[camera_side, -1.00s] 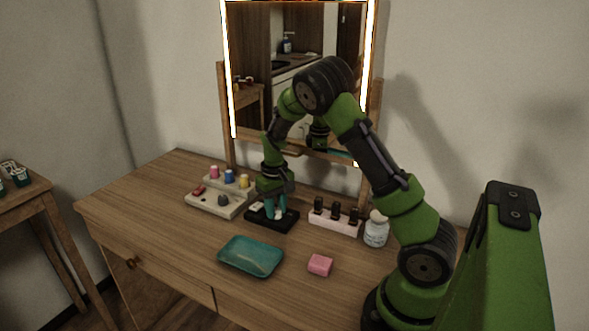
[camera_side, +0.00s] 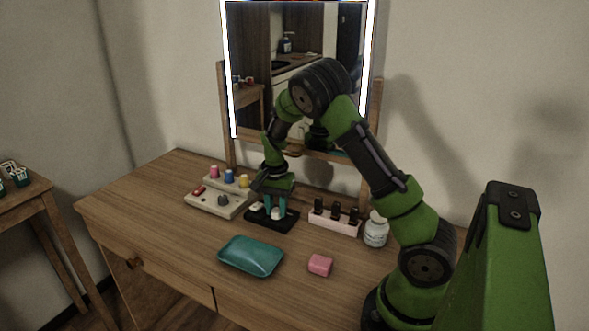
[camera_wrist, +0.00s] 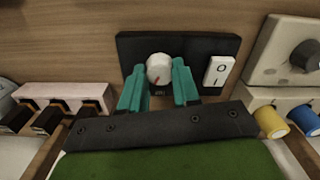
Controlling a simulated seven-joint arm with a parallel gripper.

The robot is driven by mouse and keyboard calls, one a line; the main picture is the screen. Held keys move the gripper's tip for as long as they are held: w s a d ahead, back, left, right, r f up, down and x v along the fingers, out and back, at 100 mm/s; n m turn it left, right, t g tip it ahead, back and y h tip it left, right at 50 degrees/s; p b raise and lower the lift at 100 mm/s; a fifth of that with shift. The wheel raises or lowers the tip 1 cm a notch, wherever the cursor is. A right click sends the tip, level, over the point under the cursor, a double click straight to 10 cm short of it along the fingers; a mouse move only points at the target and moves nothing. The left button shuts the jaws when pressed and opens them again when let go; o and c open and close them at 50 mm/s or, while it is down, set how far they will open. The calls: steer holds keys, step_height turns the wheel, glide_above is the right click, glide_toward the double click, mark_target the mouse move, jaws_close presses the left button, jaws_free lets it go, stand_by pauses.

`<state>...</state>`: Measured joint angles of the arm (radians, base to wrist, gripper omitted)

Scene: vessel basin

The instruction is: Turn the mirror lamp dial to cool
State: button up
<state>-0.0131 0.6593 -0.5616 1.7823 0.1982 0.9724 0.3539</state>
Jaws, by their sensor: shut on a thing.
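In the side view my gripper (camera_side: 275,208) reaches down to the black box (camera_side: 290,221). The box's markings are mostly hidden. The lamp strips (camera_side: 229,80) along the mirror (camera_side: 250,30) glow cool white.
A white rocker switch (camera_wrist: 218,70) sits beside the dial. A cream panel with coloured knobs (camera_side: 204,204) stands left, and a pink holder with dark bottles (camera_side: 333,225) and a white jar (camera_side: 376,232) right. A teal dish (camera_side: 251,256) and pink soap (camera_side: 320,265) lie in front.

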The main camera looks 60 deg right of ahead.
mark_target(277, 210)
steer(key=shift+r+m, duration=0.1)
steer(key=shift+m, duration=2.1)
steer(key=o, duration=1.1)
steer(key=shift+c, duration=0.2)
step_height(277, 210, up, 17)
